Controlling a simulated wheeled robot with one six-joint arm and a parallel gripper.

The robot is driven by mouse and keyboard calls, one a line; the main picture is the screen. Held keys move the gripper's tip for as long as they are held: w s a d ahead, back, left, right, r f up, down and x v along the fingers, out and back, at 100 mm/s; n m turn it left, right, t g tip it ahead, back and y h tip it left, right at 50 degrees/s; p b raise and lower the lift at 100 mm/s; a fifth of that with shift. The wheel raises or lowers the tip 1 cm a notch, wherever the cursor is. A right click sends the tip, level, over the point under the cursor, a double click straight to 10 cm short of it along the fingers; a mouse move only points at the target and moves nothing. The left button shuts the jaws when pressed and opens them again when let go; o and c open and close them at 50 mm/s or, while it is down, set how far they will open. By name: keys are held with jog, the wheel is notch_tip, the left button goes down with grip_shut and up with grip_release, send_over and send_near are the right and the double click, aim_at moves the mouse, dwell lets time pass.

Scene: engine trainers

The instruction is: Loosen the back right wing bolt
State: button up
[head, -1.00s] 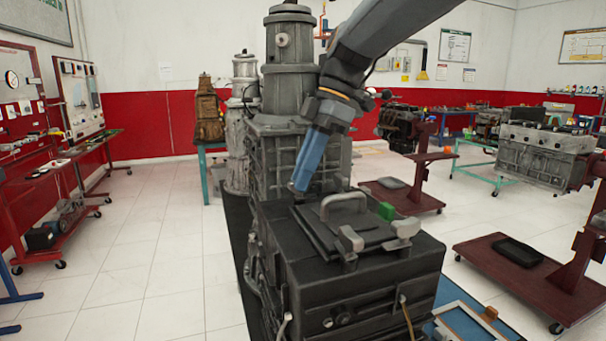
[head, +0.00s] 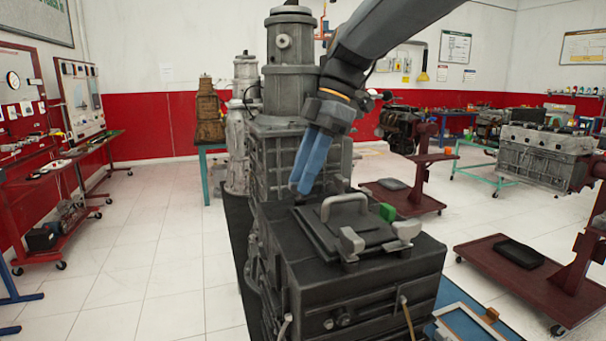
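The back right wing bolt (head: 387,212) is green and stands at the far right corner of the dark hatch lid (head: 315,237). Two grey wing bolts stand on the near side of the lid, one at the near left (head: 351,243) and one at the near right (head: 406,230). A grey handle (head: 344,203) arches over the lid. My gripper (head: 300,189) points down over the lid's far left corner, left of the green bolt and apart from it. Its two blue fingers lie close side by side or overlap in this view. They hide the far left corner.
The lid sits on a black box-shaped housing (head: 375,292). A tall grey ribbed machine (head: 280,160) rises right behind my gripper. Maroon engine stands (head: 520,275) are on the right, red benches (head: 30,190) on the left. The white floor between is open.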

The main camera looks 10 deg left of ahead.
jog(key=b+v, duration=0.1)
jog(key=v, duration=0.6)
jog(key=shift+r, duration=0.4)
